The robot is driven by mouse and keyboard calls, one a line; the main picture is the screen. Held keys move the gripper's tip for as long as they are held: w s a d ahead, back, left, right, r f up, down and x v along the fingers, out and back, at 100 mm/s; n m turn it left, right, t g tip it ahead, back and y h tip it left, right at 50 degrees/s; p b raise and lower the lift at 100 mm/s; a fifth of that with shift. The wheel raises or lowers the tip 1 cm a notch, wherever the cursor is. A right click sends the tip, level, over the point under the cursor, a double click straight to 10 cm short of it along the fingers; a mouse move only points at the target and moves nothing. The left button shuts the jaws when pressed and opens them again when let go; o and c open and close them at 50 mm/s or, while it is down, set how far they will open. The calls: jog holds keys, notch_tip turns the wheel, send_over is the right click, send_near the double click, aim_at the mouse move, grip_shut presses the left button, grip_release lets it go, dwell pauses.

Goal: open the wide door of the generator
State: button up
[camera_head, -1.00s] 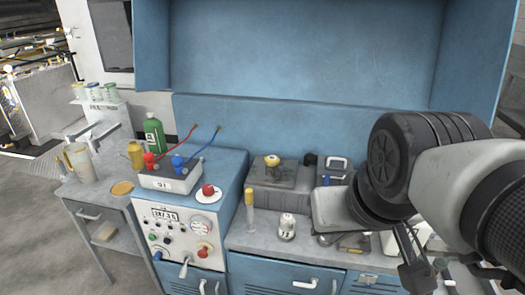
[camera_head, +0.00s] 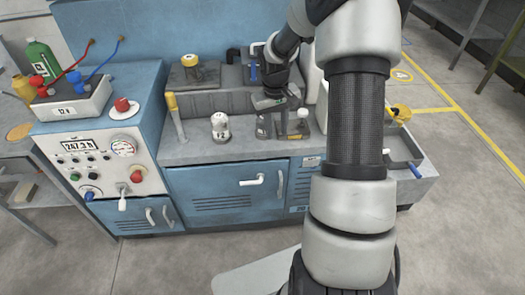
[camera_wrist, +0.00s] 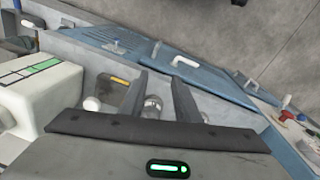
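The generator is a blue cabinet (camera_head: 140,70) with a grey worktop. Its wide door (camera_head: 222,205) is shut in the middle of the front, with louvres and a white handle (camera_head: 254,181) near its right edge. In the wrist view the wide door (camera_wrist: 218,80) shows beyond the fingers, with its handle (camera_wrist: 186,63) right of the finger tips. My gripper (camera_head: 272,122) is above the worktop, back from the door's handle and apart from it. In the wrist view my gripper (camera_wrist: 157,85) has its two fingers apart, with a small bottle seen between them.
A white-topped jar (camera_head: 220,127) and a yellow-capped tube (camera_head: 175,115) stand on the worktop. A control panel (camera_head: 97,160) is at the left. The floor before the cabinet is clear.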

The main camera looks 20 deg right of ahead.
jog(key=y+b, duration=0.1)
jog(key=b, duration=0.1)
send_over(281, 181)
notch_tip(281, 181, down, 14)
jog(key=shift+m+g, duration=0.3)
jog(key=f+b, duration=0.1)
jog(key=f, duration=0.4)
jog(key=f+b, duration=0.1)
jog(key=f, duration=0.5)
jog(key=f+b, duration=0.1)
jog(key=f, duration=0.5)
jog(key=shift+w+d+f, duration=0.2)
jog(key=shift+w+f, duration=0.05)
grip_shut()
